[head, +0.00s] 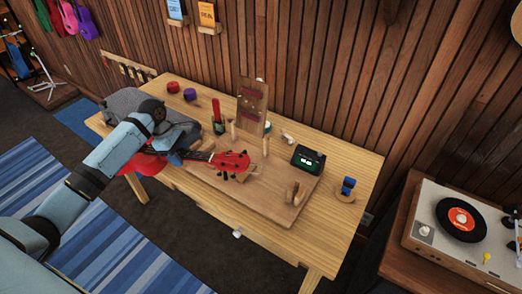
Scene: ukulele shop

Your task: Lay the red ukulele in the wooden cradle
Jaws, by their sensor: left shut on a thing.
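The red ukulele (232,160) is at the left part of the table, partly hidden by my left arm. Its red headstock with dark pegs points right, over the left side of the wooden cradle (262,200), and part of its red body shows at the left, by the table's edge. My left gripper (182,156) is shut on the ukulele; its fingertips are mostly hidden. The cradle is a flat board with wooden uprights, including a curved one at its right end. I cannot tell whether the headstock touches an upright. My right gripper is not in view.
A wooden panel (252,104) stands behind the cradle. A dark device with a lit green display (308,159) and a blue object on a round stand (347,187) are at the right. Red (173,87) and purple (190,95) items sit at the back left. A record player (462,225) stands farther right.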

